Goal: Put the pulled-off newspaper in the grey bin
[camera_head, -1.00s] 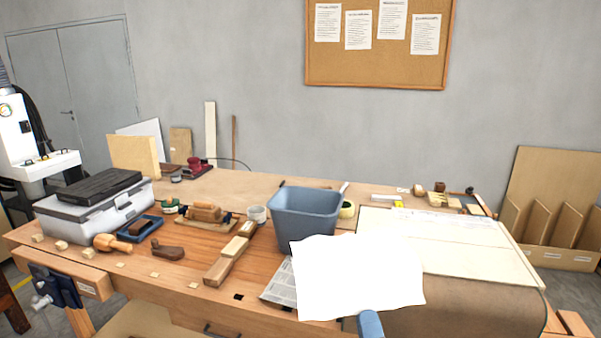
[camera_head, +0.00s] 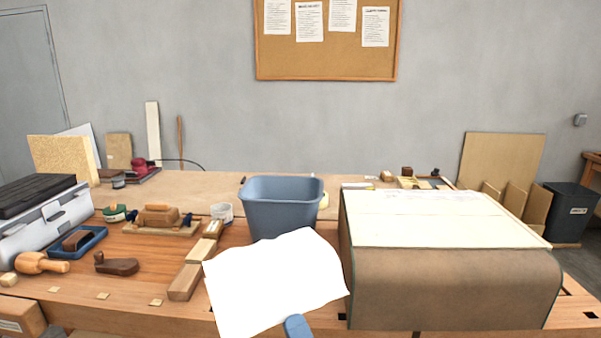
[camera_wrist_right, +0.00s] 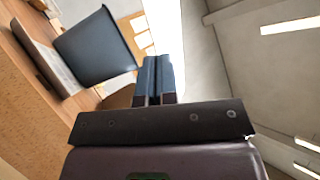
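A plain white sheet (camera_head: 275,285), perhaps the pulled-off newspaper, hangs in front of the bench in the head view; no print shows on it. My right gripper (camera_head: 296,322) is at its lower edge, with one blue finger showing. In the right wrist view the two blue fingers (camera_wrist_right: 157,72) are shut close together, with the white sheet (camera_wrist_right: 166,30) beyond them. A dark grey bin (camera_head: 570,212) with a small unreadable label stands on the floor at the far right. My left gripper is out of view.
A blue-grey tub (camera_head: 282,205) stands on the bench behind the sheet. A brown curved form (camera_head: 455,290) with a pale top fills the bench's right side. Wood blocks (camera_head: 186,282), a mallet (camera_head: 40,263) and a toolbox (camera_head: 45,225) crowd the left.

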